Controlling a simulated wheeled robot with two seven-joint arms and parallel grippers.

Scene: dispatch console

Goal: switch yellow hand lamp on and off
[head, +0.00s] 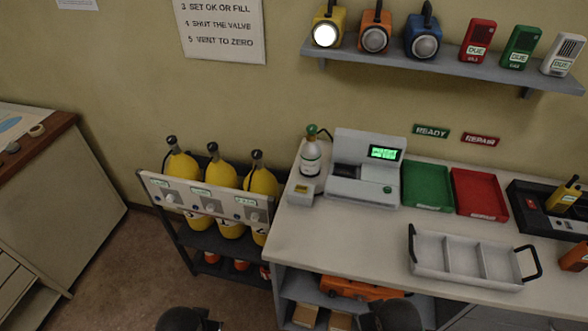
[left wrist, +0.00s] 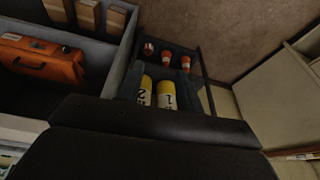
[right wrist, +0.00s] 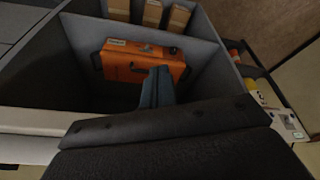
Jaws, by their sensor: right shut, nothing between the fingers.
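The yellow hand lamp (head: 328,26) stands at the left end of the wall shelf in the head view. Its round front lens glows bright white, and it has a dark handle on top. Both my arms are low at the bottom edge of the head view, far from the lamp. My left gripper (left wrist: 158,84) shows in the left wrist view with its fingers apart and nothing between them. My right gripper (right wrist: 157,86) shows in the right wrist view with its fingers together and empty. Neither wrist view shows the lamp.
An orange lamp (head: 375,32) and a blue lamp (head: 423,37) stand beside it, lenses grey, then several small detectors on the shelf (head: 455,68). Below, the counter (head: 340,232) holds a test station (head: 363,170), green and red trays, and a white divided tray (head: 467,283). Yellow cylinders (head: 220,181) stand left.

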